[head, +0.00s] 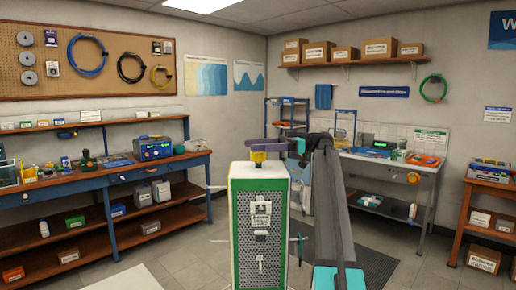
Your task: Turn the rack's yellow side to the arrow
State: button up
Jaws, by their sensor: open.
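The rack (261,226) stands upright in the middle foreground of the head view.
A blue-framed workbench (108,178) with tools runs along the left wall. A white-topped bench (390,160) stands at the back right, and a wooden table (490,187) at the far right. A dark mat (376,262) lies on the floor. Grey floor is clear left of the rack.

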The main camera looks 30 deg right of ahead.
jog(key=shift+s+a+r, duration=0.15)
jog(key=shift+s, duration=0.15)
jog(key=s+a+b, duration=0.1)
jog(key=s+a, duration=0.1)
jog(key=s, duration=0.5)
jog(key=s+a+r+b, duration=0.1)
jog(key=s+a, duration=0.2)
jog(key=s, duration=0.4)
jog(key=shift+s+a+r, duration=0.15)
jog(key=shift+a+r, duration=0.1)
jog(key=shift+a, duration=0.05)
